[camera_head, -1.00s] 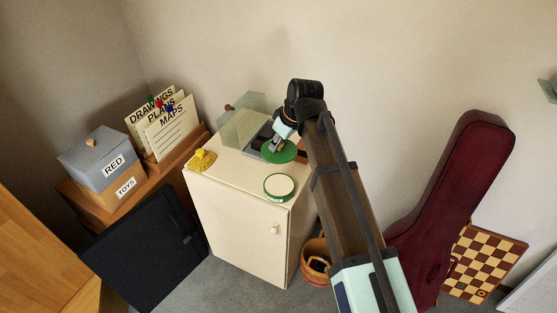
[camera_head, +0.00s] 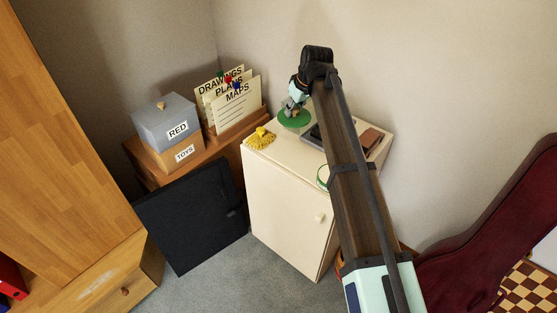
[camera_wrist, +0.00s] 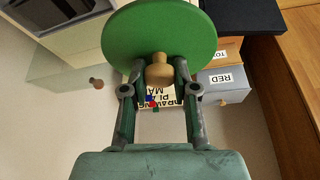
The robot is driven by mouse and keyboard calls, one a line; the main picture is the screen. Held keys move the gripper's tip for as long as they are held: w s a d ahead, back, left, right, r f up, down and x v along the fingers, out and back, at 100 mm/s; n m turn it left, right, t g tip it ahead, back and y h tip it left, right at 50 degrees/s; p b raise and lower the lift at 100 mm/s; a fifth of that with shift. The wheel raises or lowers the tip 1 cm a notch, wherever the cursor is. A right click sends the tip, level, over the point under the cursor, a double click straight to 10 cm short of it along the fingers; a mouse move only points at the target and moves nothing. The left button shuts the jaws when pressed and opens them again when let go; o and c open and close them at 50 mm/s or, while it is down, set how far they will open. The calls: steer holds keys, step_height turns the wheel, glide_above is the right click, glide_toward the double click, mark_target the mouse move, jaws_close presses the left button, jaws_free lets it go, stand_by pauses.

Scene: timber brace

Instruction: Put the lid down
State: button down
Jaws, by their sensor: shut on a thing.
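The lid (camera_head: 294,121) is a round green disc with a wooden knob. My gripper (camera_head: 295,106) is shut on the knob and holds the lid over the back left part of the white cabinet (camera_head: 283,204). In the wrist view the knob of the lid (camera_wrist: 158,25) sits between the fingertips of my gripper (camera_wrist: 158,72). Whether the lid touches the cabinet top cannot be told. A round container with a green rim (camera_head: 321,178) stands at the cabinet's front, mostly hidden by my arm.
A yellow fringed thing (camera_head: 260,138) lies at the cabinet's left corner. A dark grey item (camera_head: 312,137) and a brown one (camera_head: 371,139) are on top. Left stand the RED box (camera_head: 164,122), the TOYS box (camera_head: 171,157) and card files (camera_head: 232,98).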

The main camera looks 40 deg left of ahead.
mark_target(289, 156)
steer(key=shift+a+f, duration=0.2)
steer(key=shift+f, duration=0.05)
step_height(289, 156, down, 19)
steer(key=p, duration=0.5)
steer(key=shift+w+f, duration=0.1)
steer(key=shift+w, duration=0.05)
steer(key=shift+d+f, duration=0.1)
steer(key=shift+f, duration=0.05)
steer(key=c, duration=0.9)
jaws_free()
steer(key=b+v, duration=0.3)
steer(key=v, duration=0.9)
